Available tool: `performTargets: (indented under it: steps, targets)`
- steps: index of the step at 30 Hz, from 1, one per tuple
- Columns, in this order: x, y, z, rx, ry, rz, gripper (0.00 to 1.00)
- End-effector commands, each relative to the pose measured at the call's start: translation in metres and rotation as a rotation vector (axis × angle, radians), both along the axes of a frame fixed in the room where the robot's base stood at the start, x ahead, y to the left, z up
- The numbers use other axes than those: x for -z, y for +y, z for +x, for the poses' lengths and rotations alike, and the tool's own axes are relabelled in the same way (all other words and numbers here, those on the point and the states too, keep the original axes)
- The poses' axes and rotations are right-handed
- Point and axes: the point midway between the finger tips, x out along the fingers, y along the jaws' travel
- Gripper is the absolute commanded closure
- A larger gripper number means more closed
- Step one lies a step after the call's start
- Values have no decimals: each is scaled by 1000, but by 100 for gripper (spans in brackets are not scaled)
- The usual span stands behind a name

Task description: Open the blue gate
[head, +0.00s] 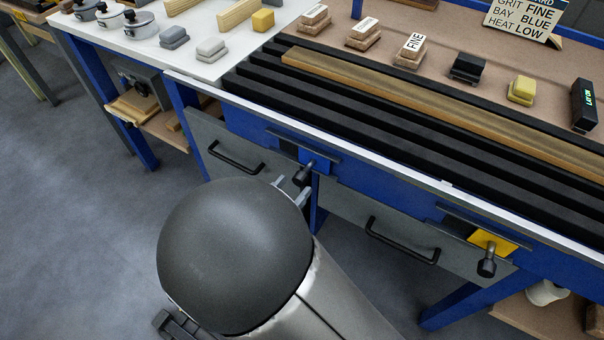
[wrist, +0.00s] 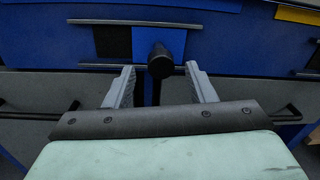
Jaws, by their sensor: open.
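The blue gate (head: 314,160) is a small blue plate between two dark horizontal rails on the blue bench front. It carries a black round knob (head: 304,175). In the wrist view the blue gate (wrist: 173,41) is at the upper middle, with a dark opening (wrist: 111,42) left of it. My gripper (head: 291,189) is open and empty in front of the gate. In the wrist view the knob (wrist: 160,60) appears between the two fingertips of my gripper (wrist: 160,78), slightly beyond them. I cannot tell whether the fingers touch it.
A yellow gate (head: 490,242) with its own knob (head: 487,265) is to the right. Grey drawers with black handles (head: 236,158) (head: 402,242) hang below the rails. The bench top holds a long wooden strip (head: 420,105) and several blocks. The floor (head: 80,230) at left is clear.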

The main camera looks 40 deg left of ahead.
Motion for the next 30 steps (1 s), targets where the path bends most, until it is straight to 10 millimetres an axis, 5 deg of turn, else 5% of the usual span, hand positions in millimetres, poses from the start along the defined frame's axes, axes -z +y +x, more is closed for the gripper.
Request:
performTargets:
  steps: [6, 13, 30]
  targets:
    - [0, -2, -55, -4, 1, 0, 50]
    - [0, -4, -96, -2, 0, 1, 50]
    - [0, -6, -111, 0, 0, 0, 50]
